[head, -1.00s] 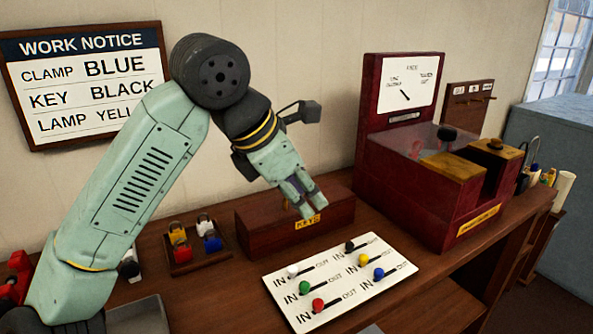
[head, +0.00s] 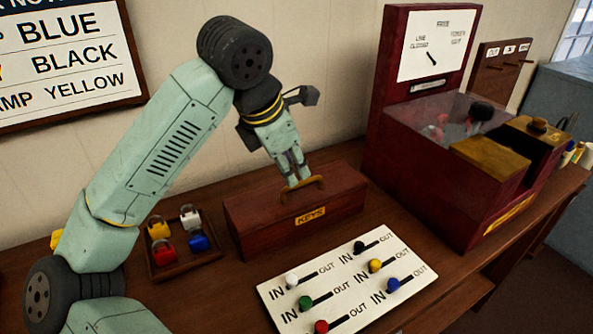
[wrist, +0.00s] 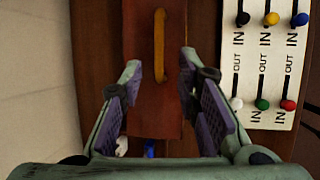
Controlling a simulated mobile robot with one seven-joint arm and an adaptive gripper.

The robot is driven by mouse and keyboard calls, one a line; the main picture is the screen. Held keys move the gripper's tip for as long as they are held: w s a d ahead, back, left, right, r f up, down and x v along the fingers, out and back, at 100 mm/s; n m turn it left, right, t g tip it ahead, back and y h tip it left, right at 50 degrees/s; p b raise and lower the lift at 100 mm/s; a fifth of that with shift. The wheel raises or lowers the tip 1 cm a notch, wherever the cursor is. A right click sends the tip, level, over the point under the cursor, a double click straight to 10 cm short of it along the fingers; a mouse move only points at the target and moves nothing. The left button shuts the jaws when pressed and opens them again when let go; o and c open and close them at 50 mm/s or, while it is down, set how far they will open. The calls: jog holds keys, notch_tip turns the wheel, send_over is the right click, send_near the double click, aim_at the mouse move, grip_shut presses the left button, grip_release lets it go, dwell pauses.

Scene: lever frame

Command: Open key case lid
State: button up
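The key case (head: 255,222) is a dark red-brown wooden box with a yellow KEYS label (head: 311,215) on its front. Its lid looks shut. A brass-coloured bar handle (head: 312,184) stands on top. My gripper (head: 295,178) points down over the case, with its fingertips at or just behind the handle in the head view. In the wrist view my gripper (wrist: 160,85) is open, with purple pads apart on either side of the case top (wrist: 158,110). The handle (wrist: 159,45) lies lengthwise ahead, in line with the gap. Contact cannot be told.
A white IN/OUT board (head: 340,279) with several coloured knobs lies in front of the case. A tray (head: 170,266) of coloured padlocks stands to the left. A large red lever frame (head: 430,170) stands to the right. A work notice (head: 65,65) hangs on the wall.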

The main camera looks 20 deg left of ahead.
aim_at(297, 186)
jog(key=shift+p+x, duration=0.5)
jog(key=shift+x, duration=2.1)
jog(key=shift+w, duration=0.1)
jog(key=shift+c, duration=0.6)
grip_shut()
